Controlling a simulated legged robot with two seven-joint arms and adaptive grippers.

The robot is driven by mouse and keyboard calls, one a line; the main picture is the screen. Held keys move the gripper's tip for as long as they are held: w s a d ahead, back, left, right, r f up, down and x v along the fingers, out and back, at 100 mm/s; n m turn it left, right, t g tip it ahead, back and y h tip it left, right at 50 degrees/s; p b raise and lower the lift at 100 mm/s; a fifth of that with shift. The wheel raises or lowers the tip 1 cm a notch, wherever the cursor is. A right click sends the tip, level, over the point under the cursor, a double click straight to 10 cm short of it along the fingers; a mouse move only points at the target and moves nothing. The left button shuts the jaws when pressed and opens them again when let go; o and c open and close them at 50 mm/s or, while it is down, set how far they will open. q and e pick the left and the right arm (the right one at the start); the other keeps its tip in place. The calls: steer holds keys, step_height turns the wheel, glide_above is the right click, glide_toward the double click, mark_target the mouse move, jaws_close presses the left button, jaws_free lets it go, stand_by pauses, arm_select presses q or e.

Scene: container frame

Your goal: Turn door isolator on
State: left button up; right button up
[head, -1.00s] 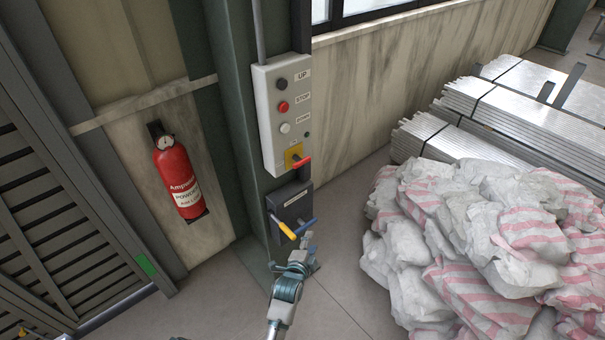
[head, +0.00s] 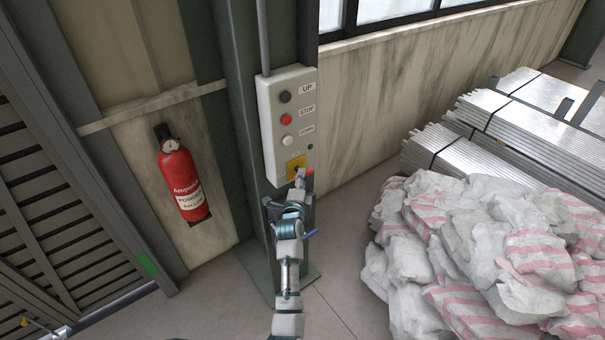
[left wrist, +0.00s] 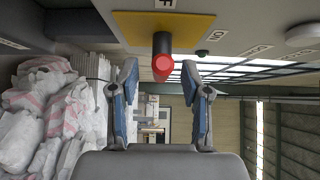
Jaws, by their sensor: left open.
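The door isolator is a red-tipped rotary handle (head: 310,180) on a yellow plate (head: 296,163), at the bottom of the grey control box on the green column. In the left wrist view the red handle end (left wrist: 162,67) points towards the camera, below the yellow plate (left wrist: 190,24). My left gripper (head: 301,177) is open in front of the handle. In the left wrist view its two blue-padded fingers (left wrist: 159,80) stand apart, one on each side of the red handle, with gaps. The arm hides part of the handle in the head view.
The control box (head: 272,125) has UP, STOP and a further button above the isolator. A lower box with a blue lever (head: 312,233) is mostly hidden behind my arm. A fire extinguisher (head: 180,180) hangs left. White sacks (head: 480,240) and metal bundles (head: 510,130) lie right.

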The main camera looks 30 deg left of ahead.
arm_select(q)
steer(key=shift+x, duration=1.1)
steer(key=shift+w+a, duration=0.45)
steer(key=shift+a, duration=0.25)
steer(key=shift+c, duration=0.2)
steer(key=shift+d, duration=0.2)
jaws_close()
steer(key=shift+f, duration=0.1)
steer(key=shift+f, duration=0.1)
